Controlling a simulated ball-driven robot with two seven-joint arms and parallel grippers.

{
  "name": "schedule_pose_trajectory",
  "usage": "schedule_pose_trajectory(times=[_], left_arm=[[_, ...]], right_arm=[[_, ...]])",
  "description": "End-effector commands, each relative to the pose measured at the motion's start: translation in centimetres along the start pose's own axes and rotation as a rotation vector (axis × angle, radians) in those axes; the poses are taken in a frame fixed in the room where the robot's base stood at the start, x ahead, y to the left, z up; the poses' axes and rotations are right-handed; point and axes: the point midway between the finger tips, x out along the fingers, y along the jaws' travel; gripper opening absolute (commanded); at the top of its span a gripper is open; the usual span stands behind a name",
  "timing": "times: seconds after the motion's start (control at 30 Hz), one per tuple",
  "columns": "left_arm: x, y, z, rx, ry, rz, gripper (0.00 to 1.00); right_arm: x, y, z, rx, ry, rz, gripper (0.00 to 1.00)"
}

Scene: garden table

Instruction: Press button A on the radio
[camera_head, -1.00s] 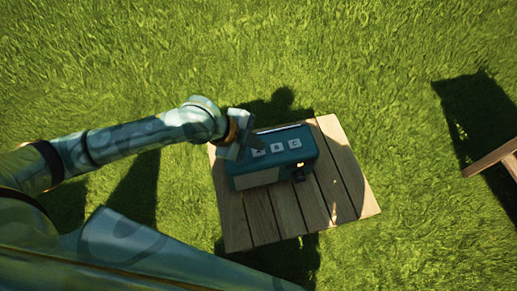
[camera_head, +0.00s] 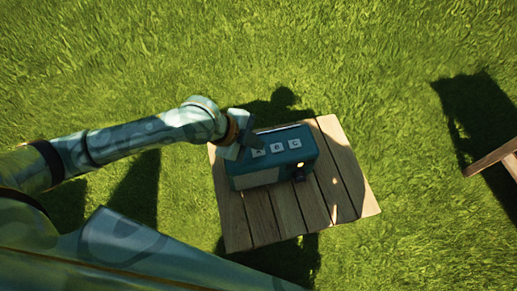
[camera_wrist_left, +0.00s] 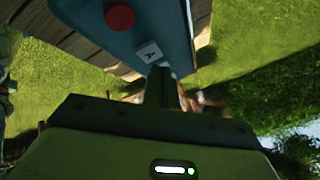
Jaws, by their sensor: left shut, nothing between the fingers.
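The radio (camera_head: 272,170) is a dark teal box on the wooden table, with three pale buttons marked A, B and C along its top. Button A (camera_head: 258,153) is the leftmost. My left gripper (camera_head: 247,146) is shut and empty, over the radio's left end right beside button A. In the left wrist view the shut fingers (camera_wrist_left: 160,82) reach to the edge of button A (camera_wrist_left: 149,52); I cannot tell whether they touch it. A red round knob (camera_wrist_left: 120,17) shows on the radio there. My right gripper is not in view.
The slatted wooden table (camera_head: 290,222) has bare room in front of the radio and to its right. Grass surrounds it. Part of another wooden piece (camera_head: 492,160) shows at the right edge.

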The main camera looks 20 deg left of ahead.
Motion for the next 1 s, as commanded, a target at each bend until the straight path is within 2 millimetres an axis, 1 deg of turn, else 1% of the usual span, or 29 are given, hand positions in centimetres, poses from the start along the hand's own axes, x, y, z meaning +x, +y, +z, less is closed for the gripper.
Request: schedule_pose_trajectory(times=[1.0], left_arm=[[0.74,0.42,0.4,0.0,0.0,0.0,0.0]], right_arm=[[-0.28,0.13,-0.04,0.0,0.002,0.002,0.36]])
